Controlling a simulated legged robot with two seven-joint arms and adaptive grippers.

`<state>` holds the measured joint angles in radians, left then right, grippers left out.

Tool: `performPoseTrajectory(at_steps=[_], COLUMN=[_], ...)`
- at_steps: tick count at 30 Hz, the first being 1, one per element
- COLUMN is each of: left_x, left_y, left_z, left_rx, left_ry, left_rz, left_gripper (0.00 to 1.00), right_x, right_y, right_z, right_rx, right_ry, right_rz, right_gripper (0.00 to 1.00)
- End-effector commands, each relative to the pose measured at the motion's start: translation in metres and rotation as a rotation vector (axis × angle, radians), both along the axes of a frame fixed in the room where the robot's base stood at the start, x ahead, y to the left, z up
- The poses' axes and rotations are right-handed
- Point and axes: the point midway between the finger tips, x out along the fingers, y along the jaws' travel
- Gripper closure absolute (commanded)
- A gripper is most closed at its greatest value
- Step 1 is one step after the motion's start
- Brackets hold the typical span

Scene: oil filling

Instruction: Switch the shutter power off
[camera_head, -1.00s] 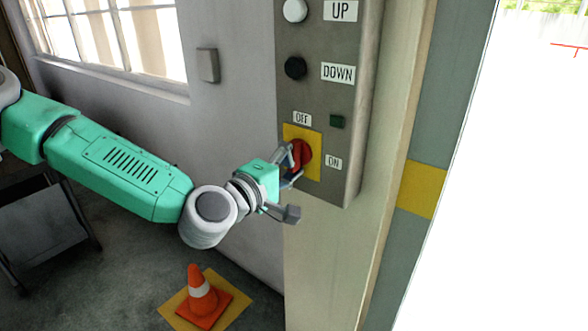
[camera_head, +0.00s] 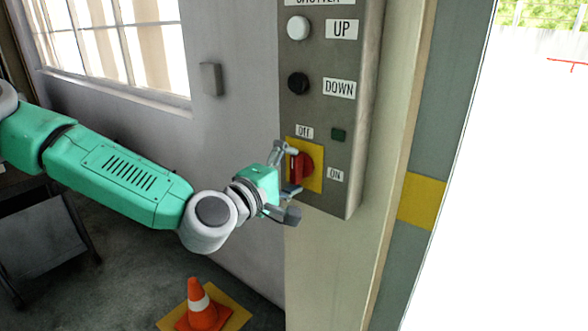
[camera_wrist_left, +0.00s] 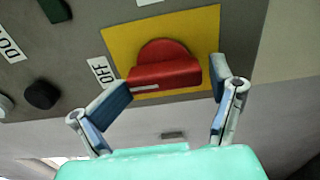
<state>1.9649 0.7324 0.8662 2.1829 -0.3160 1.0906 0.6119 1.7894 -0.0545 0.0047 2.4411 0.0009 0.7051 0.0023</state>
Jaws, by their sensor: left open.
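The shutter control box shows in the head view with a red rotary knob (camera_head: 303,164) on a yellow plate (camera_head: 318,181). An OFF label (camera_head: 304,132) is above the knob and an ON label (camera_head: 335,174) is at its right. In the left wrist view, the red knob (camera_wrist_left: 165,68) has a white mark at its end nearer the OFF label (camera_wrist_left: 102,70). My left gripper (camera_head: 286,170) is open just left of the knob, its fingers spread to either side of it. It appears empty and apart from the knob. My right gripper is out of view.
A white UP button (camera_head: 298,28), a black DOWN button (camera_head: 298,83) and a small dark green square (camera_head: 339,135) are on the same box. An orange cone (camera_head: 201,304) stands on the floor below my left arm. A grey wall box (camera_head: 211,79) is at the left.

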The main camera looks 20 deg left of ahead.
Motion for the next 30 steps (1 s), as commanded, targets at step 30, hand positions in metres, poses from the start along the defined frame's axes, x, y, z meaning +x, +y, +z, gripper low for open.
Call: performPoseTrajectory(at_steps=[30], left_x=[-0.066], left_y=[0.024], left_z=[-0.006], left_rx=[0.002], left_ry=[0.010], left_rz=[-0.002], left_gripper=[0.24], right_x=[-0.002], right_y=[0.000], right_z=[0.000], right_rx=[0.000], right_ry=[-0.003], right_rz=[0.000], right_gripper=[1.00])
